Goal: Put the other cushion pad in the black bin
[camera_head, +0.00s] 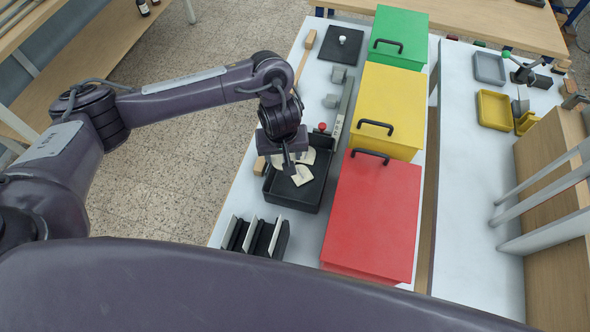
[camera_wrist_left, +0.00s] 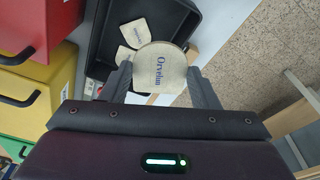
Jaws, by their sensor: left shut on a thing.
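My left gripper (camera_head: 289,163) is over the black bin (camera_head: 289,196) in the head view. Two other cream pads lie in the bin in the wrist view: one with lettering (camera_wrist_left: 138,34) and one partly hidden behind the held pad (camera_wrist_left: 125,55). The head view also shows a pad on the bin floor (camera_head: 303,176). The gripper hides part of the bin. The exact height of the held pad above the bin is unclear. My right gripper is out of view.
The red box (camera_head: 369,220), yellow box (camera_head: 390,105) and green box (camera_head: 400,35) stand in a row right of the bin. A dark slotted rack (camera_head: 255,237) stands in front of it. A red-knobbed tool (camera_head: 322,127) is close behind the bin.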

